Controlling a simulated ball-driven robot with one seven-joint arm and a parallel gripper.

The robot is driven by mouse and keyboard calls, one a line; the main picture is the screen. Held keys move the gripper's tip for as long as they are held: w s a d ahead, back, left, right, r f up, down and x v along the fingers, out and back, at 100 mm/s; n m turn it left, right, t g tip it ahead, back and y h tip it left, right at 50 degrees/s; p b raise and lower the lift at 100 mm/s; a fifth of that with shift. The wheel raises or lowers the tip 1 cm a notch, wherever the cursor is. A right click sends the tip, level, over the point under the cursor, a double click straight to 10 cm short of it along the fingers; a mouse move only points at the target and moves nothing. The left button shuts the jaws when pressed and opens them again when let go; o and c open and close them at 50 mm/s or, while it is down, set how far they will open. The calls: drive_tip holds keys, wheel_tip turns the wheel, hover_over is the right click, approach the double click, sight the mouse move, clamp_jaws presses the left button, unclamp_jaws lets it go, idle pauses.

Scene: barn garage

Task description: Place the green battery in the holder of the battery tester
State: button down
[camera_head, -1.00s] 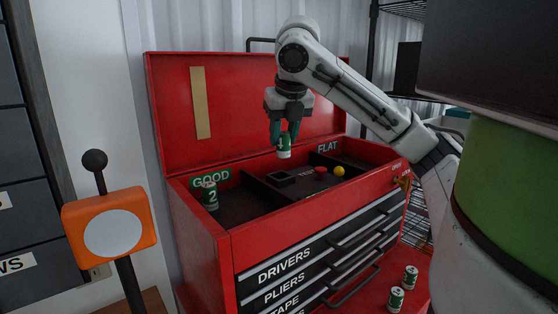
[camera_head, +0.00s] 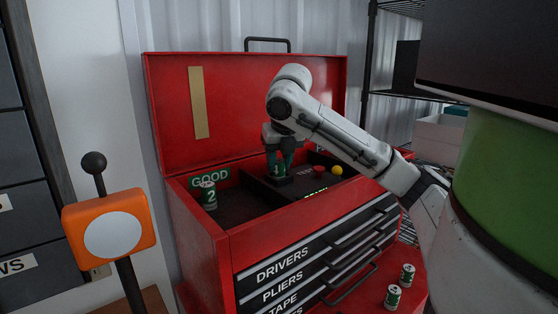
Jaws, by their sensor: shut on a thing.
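My gripper (camera_head: 278,163) is shut on a green battery (camera_head: 278,170), partly hidden between the fingers. The battery is upright at the black holder (camera_head: 283,182) of the battery tester, in the middle compartment of the red toolbox. Its lower end appears to be in the holder, but I cannot tell how deep. A green lit strip (camera_head: 315,194) shows beside the holder. The tester's red button (camera_head: 319,171) and yellow ball (camera_head: 336,170) are to the right, the button partly beside my arm.
Another green battery marked 2 (camera_head: 208,195) stands in the GOOD compartment at left. Two more batteries (camera_head: 407,275) (camera_head: 392,297) stand on the red surface at lower right. The raised lid (camera_head: 235,110) is behind my gripper. An orange device (camera_head: 110,225) stands at left.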

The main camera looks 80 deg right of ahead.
drive_tip(key=shift+f, duration=0.1)
drive_tip(key=c, duration=0.8)
unclamp_jaws()
drive_tip(key=v, duration=1.2)
